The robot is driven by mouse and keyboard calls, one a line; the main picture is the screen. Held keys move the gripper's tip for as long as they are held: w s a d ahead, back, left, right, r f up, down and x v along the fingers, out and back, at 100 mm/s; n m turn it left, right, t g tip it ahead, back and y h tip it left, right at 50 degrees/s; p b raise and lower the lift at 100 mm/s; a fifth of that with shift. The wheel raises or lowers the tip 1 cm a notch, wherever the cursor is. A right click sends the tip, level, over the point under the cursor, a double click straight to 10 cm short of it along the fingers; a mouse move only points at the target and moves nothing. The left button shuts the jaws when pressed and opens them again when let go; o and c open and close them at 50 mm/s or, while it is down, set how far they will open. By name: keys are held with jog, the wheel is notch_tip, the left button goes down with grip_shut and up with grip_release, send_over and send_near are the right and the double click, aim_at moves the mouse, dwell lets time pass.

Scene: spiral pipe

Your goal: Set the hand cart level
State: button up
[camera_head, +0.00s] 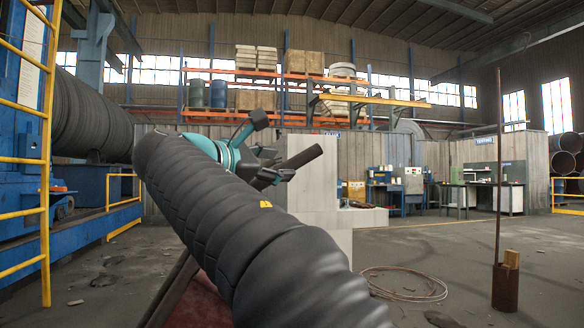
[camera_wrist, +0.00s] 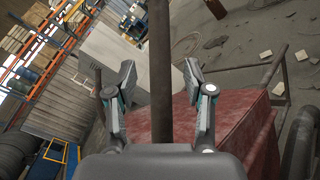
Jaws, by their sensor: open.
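The hand cart shows as a red body (camera_wrist: 238,135) in the wrist view, on the right below my gripper. In the head view only a small piece of the red body (camera_head: 197,308) shows at the bottom; my arm hides the rest. A dark brown bar (camera_head: 305,157), apparently the cart's handle, slopes up to the right in the head view. My gripper (camera_head: 272,149) is open around this bar. In the wrist view the bar (camera_wrist: 160,50) runs between the two spread fingers of my gripper (camera_wrist: 159,78), with a gap on each side.
A pale block (camera_head: 316,195) stands behind my gripper. A coil of wire (camera_head: 405,284) lies on the floor to the right. A thin upright rod on a brown base (camera_head: 505,288) stands further right. A yellow ladder (camera_head: 45,170) is at the left. Open floor lies at the right.

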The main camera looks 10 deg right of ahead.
aim_at(287, 164)
jog(key=shift+x, duration=2.65)
grip_shut()
